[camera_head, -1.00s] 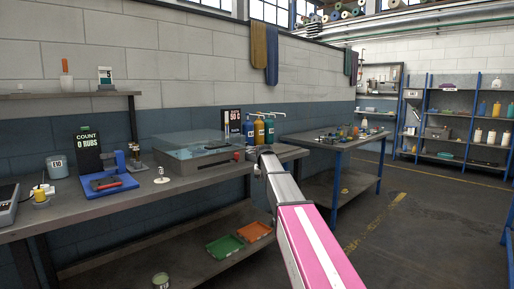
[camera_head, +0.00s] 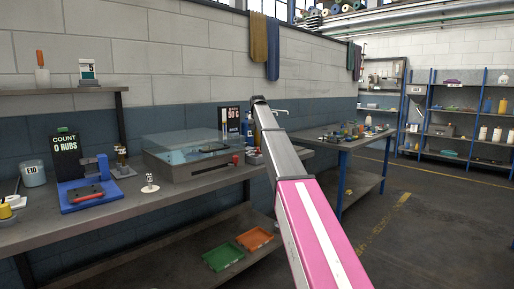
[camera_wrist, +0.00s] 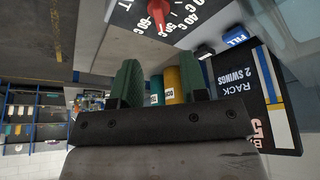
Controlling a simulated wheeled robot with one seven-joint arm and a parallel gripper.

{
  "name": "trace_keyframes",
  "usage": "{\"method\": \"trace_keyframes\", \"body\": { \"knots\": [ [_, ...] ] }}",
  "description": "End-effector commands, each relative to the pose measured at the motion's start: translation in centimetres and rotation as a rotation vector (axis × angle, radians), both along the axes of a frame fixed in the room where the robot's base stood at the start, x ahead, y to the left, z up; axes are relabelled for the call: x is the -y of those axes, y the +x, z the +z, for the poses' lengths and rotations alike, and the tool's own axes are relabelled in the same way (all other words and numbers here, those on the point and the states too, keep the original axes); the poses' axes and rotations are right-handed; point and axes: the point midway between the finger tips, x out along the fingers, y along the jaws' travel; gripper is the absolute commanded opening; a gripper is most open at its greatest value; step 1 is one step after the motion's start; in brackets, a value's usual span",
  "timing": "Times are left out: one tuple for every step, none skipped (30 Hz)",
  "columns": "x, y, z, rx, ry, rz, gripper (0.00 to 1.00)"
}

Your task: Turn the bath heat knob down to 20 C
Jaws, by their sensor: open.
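The red bath heat knob (camera_wrist: 158,12) shows at the top edge of the wrist view, partly cut off, on a dial plate (camera_wrist: 188,12) marked 40 C, 50 C and 60 C. Its tip lies near the 50 and 60 marks. In the head view the red knob (camera_head: 236,159) is small on the front of the glass-topped bath (camera_head: 190,172). In the head view my arm hides the fingers.
Coloured bottles (camera_wrist: 172,78) stand beyond my fingers in the wrist view. A rubbing device on a blue base (camera_head: 88,197) and a small white-topped item (camera_head: 150,183) are on the bench left of the bath. A second table (camera_head: 345,143) stands to the right.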

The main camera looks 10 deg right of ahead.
Motion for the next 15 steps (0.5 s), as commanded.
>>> {"method": "trace_keyframes", "body": {
  "knots": [
    [0.1,0.2,-0.6,-0.002,0.0,0.0,0.4],
    [0.1,0.3,-0.9,-0.002,0.0,0.0,0.4],
    [0.1,0.5,-1.5,-0.002,0.0,0.0,0.4],
    [0.1,0.7,-1.9,-0.002,0.0,0.0,0.4],
    [0.2,0.9,-2.3,-0.001,0.0,0.0,0.4],
    [0.2,1.2,-3.0,-0.001,0.0,0.0,0.4],
    [0.2,1.4,-3.5,-0.002,0.0,0.0,0.4],
    [0.3,1.6,-4.1,-0.003,0.0,0.0,0.4],
    [0.3,1.9,-4.8,-0.003,0.0,0.0,0.4],
    [0.3,2.1,-5.2,-0.002,0.0,0.0,0.4],
    [0.4,2.3,-5.7,-0.001,0.0,0.0,0.4],
    [0.4,2.6,-6.3,-0.001,0.0,0.0,0.4],
    [0.4,2.7,-6.8,-0.002,0.0,0.0,0.4],
    [0.5,2.9,-7.2,-0.002,0.0,0.0,0.4],
    [0.5,3.1,-7.7,-0.002,0.0,0.0,0.4]
  ]
}}
